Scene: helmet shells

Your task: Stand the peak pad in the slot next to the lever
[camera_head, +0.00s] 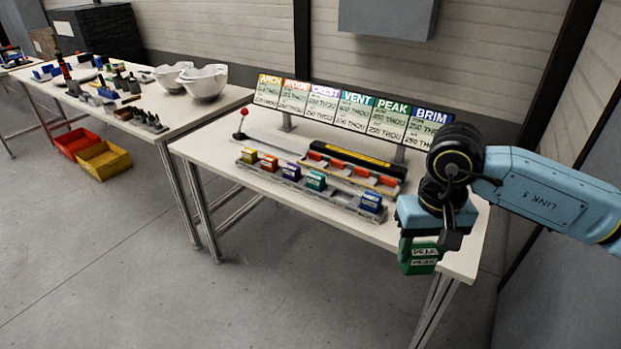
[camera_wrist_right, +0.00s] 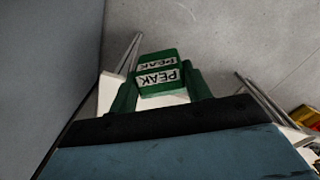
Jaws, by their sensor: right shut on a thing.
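The green peak pad (camera_head: 420,262), labelled PEAK, is between the fingers of my right gripper (camera_head: 422,240). It hangs at the front right corner of the near table. In the right wrist view the pad (camera_wrist_right: 159,76) sits between two green fingers, its PEAK label upside down. The lever (camera_head: 241,124) with a red ball knob stands at the left end of a long fixture (camera_head: 350,160) with a black bar and orange blocks. The slot beside the lever is too small to make out. My left gripper is out of view.
A grey rack (camera_head: 335,205) along the table front holds yellow, red, purple, teal and blue pads, with a gap before the blue one. A sign board (camera_head: 350,108) stands behind the fixture. A second table (camera_head: 150,105) at left carries white helmet shells (camera_head: 203,82).

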